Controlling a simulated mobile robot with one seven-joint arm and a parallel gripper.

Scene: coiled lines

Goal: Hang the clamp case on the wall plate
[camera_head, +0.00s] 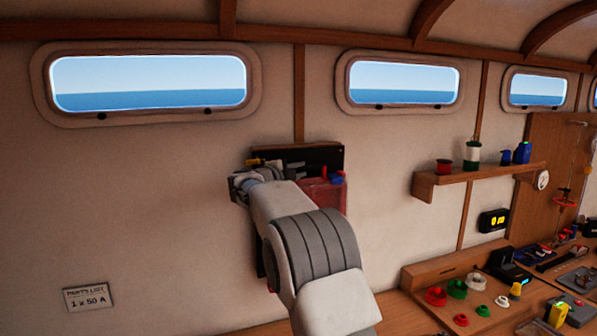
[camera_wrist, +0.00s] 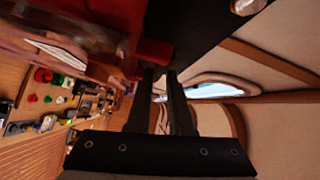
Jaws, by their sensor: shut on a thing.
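The black wall plate (camera_head: 322,157) is fixed to the wall in the middle of the head view, partly behind my arm. A red, box-like case (camera_head: 328,194), which I take to be the clamp case, is in front of the plate's lower right part. In the wrist view, my gripper's (camera_wrist: 161,75) two dark fingers reach up to a red part (camera_wrist: 152,52) of it and are shut on it. A dark flat surface, likely the plate, lies just beyond. I cannot tell whether the case touches or hangs on the plate.
A wooden shelf (camera_head: 480,178) with spools and blue bottles is right of the plate. Below it, a wooden bench (camera_head: 395,310) carries coloured spools and tools. A small sign (camera_head: 88,298) reading "1 x 50 A" is on the lower left wall.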

